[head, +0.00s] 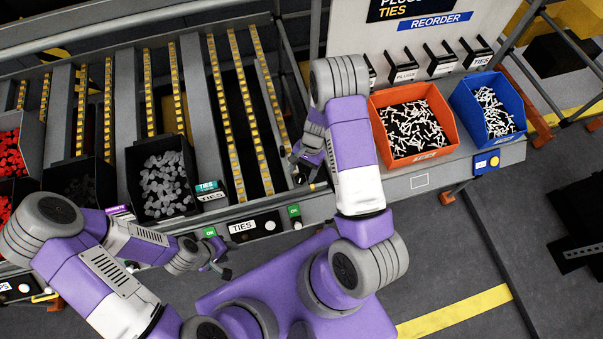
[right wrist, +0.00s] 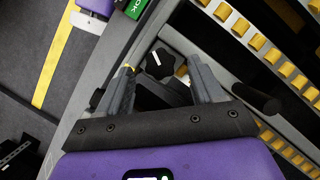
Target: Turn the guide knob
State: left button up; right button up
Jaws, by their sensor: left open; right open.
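The guide knob (right wrist: 159,63) is black with a white mark and shows between the fingertips of my right gripper (right wrist: 160,68) in the right wrist view. The two fingers stand apart, one on each side of it, with visible gaps. I cannot tell whether the fingertips reach down to its depth. In the head view my right gripper (head: 299,166) is at the front rail of the rack, at the end of the roller lanes, and mostly covers the knob. My left gripper (head: 215,262) hangs in front of the rack, lower left, empty and open.
A black cylindrical handle (right wrist: 257,98) sticks out right of the knob. Green OK tags (head: 294,211) and a TIES label (head: 243,227) line the front rail. An orange bin (head: 385,152) and a blue bin (head: 467,110) stand right of my right arm.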

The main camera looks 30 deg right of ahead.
jog(key=v, duration=0.5)
jog(key=shift+d+r, duration=0.1)
jog(key=shift+r, duration=0.25)
